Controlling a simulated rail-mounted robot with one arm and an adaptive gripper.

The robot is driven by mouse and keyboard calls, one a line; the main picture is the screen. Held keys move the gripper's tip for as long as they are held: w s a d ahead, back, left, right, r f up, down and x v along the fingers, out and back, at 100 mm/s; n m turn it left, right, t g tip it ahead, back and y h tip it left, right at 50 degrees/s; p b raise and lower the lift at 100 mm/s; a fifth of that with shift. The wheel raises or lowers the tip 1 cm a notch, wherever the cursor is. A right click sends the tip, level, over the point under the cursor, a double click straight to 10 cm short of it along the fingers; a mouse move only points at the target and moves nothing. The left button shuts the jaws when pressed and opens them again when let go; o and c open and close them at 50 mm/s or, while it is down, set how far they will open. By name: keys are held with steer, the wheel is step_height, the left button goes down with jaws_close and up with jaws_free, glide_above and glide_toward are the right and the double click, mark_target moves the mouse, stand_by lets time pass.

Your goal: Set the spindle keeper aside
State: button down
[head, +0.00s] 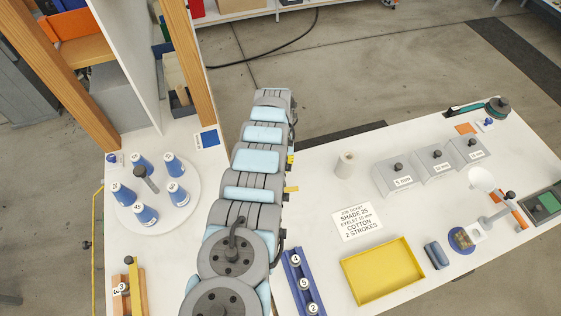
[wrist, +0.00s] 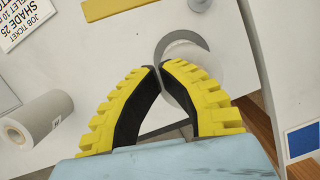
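I cannot identify the spindle keeper for certain. In the wrist view a grey crescent-shaped piece (wrist: 192,46) curves around a paler round area just past my fingertips. My gripper (wrist: 160,67) has its yellow-backed, black-padded fingers drawn together at the tips. Nothing clearly shows between them, and I cannot tell whether they touch the crescent. A white turntable (head: 185,208) at the left carries several blue cones (head: 176,194) around a central grey post with a dark knob (head: 139,171).
The right table holds a pale roll (head: 345,164), a job ticket (head: 357,222), a yellow tray (head: 383,272), grey knobbed boxes (head: 437,165) and a blue rack (head: 301,285). A wooden post (head: 190,65) rises near the turntable. Bare tabletop lies around the ticket.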

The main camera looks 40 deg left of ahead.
steer(key=shift+s+d+p, duration=0.2)
steer(key=shift+s+p, duration=0.05)
steer(key=shift+p, duration=0.7)
steer(key=shift+s+d+f+p, duration=0.1)
steer(key=shift+s+d+p, duration=0.5)
steer(key=shift+p, duration=0.75)
steer(key=shift+s+d+f+p, duration=0.1)
steer(key=shift+s+d+p, duration=0.25)
steer(key=shift+d+p, duration=0.7)
steer(key=shift+a, duration=0.2)
